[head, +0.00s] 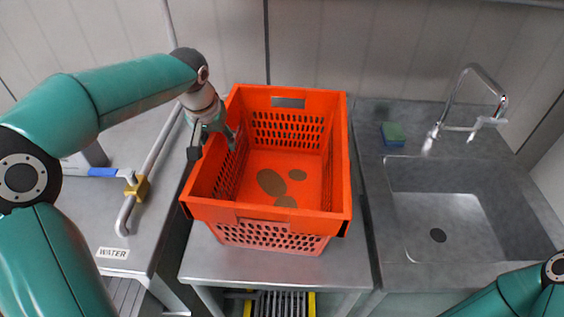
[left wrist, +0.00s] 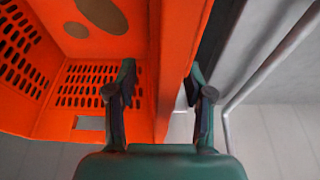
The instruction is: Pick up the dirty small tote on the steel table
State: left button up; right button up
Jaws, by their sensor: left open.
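The orange small tote (head: 317,212) stands upright on the steel table (head: 225,262). It has slotted walls and several brown dirt spots on its floor. My left gripper (head: 213,143) is at the tote's left wall, with its fingers apart. One finger is on the inner side of the wall and the other on the outer side. In the left wrist view, the tote's wall (left wrist: 168,30) runs between the open fingers of my left gripper (left wrist: 161,88); I cannot tell whether they touch it. Only part of my right arm shows at the lower right; its gripper is out of view.
A sink (head: 440,215) with a tap (head: 475,95) is to the right, and a green and blue sponge (head: 392,134) lies behind it. A pipe with a yellow fitting (head: 138,187) runs left of the tote. The wall is close behind.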

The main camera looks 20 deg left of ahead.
pick_arm(q)
jog(key=shift+x, duration=0.85)
grip_shut()
jog(key=shift+r, duration=0.15)
